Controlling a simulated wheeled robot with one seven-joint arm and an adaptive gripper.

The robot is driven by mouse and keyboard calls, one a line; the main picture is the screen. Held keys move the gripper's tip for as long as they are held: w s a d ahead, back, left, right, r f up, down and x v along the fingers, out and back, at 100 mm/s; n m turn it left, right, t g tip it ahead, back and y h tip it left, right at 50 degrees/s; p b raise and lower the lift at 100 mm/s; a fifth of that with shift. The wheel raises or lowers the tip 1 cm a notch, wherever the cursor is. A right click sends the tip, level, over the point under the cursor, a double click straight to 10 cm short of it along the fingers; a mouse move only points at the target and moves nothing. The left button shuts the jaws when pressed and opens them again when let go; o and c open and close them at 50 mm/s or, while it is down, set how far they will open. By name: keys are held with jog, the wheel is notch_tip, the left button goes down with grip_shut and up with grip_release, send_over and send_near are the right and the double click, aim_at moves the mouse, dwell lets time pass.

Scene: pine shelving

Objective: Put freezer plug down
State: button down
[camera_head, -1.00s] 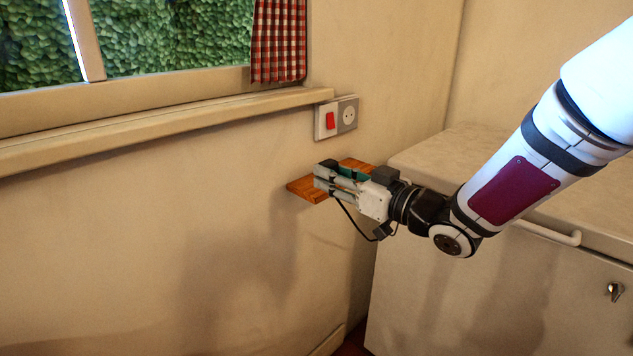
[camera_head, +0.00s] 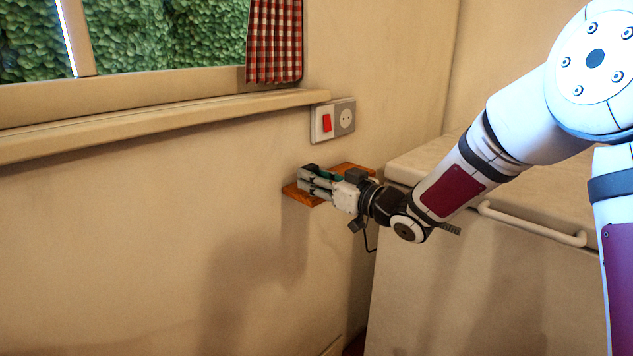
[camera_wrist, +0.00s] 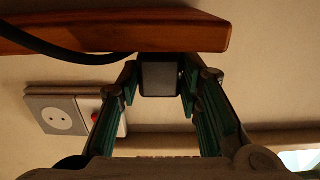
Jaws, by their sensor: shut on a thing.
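The freezer plug (camera_wrist: 160,76) is a dark grey block between my fingertips in the wrist view. My gripper (camera_wrist: 161,84) is shut on it, with green-padded fingers on both sides. A black cable (camera_wrist: 60,50) runs across the wooden shelf's face in that view. In the head view my gripper (camera_head: 309,181) is at the small orange-brown wooden shelf (camera_head: 290,191) on the wall, and it covers part of the shelf. The shelf also shows in the wrist view (camera_wrist: 150,38), right beside the plug. Whether the plug touches the shelf cannot be told. The plug is hidden in the head view.
A white wall socket (camera_head: 346,116) with a red switch (camera_head: 327,123) is above the shelf. A window sill (camera_head: 160,125) runs along the wall to the left. A pale chest freezer (camera_head: 480,260) with a handle (camera_head: 530,225) stands at right. The wall below the shelf is clear.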

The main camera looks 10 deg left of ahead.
jog(key=shift+d+f, duration=0.1)
jog(key=shift+f+b, duration=0.45)
jog(key=shift+f, duration=0.25)
jog(key=c, duration=1.1)
grip_release()
jog(key=shift+f, duration=0.1)
jog(key=shift+s, duration=0.1)
jog(key=shift+r+p, duration=0.35)
jog(key=shift+r, duration=0.2)
jog(key=v, duration=0.4)
jog(key=p+v, duration=0.1)
jog(key=v, duration=0.3)
jog(key=p+v, duration=0.1)
jog(key=v, duration=0.2)
jog(key=shift+s+d+r, duration=0.25)
jog(key=shift+d+r, duration=0.1)
